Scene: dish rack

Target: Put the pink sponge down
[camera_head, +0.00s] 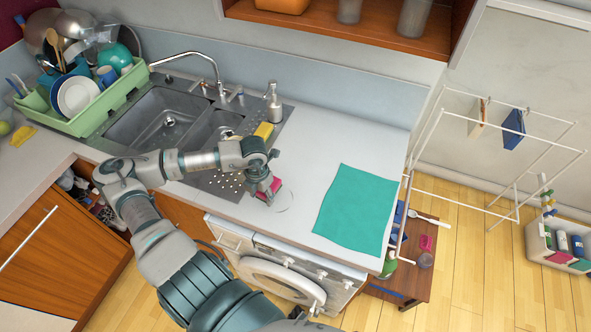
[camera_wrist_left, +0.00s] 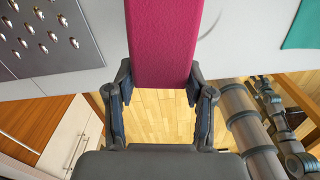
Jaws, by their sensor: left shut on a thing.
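The pink sponge (camera_head: 275,184) is at the front part of the white countertop, between the sink's drainboard and the green cloth. My left gripper (camera_head: 267,193) is shut on it. In the left wrist view the pink sponge (camera_wrist_left: 163,40) fills the top middle, and the left gripper's fingers (camera_wrist_left: 160,88) stand on both sides of it. I cannot tell whether the sponge touches the counter. A faint curved mark shows on the counter beside it. My right gripper is not in view.
The green cloth (camera_head: 357,210) lies on the counter at right. A yellow sponge (camera_head: 264,130) and a soap dispenser (camera_head: 273,103) stand near the sink (camera_head: 165,118). A green dish rack (camera_head: 97,112) is at far left. Bare counter (camera_head: 320,140) lies behind the sponge.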

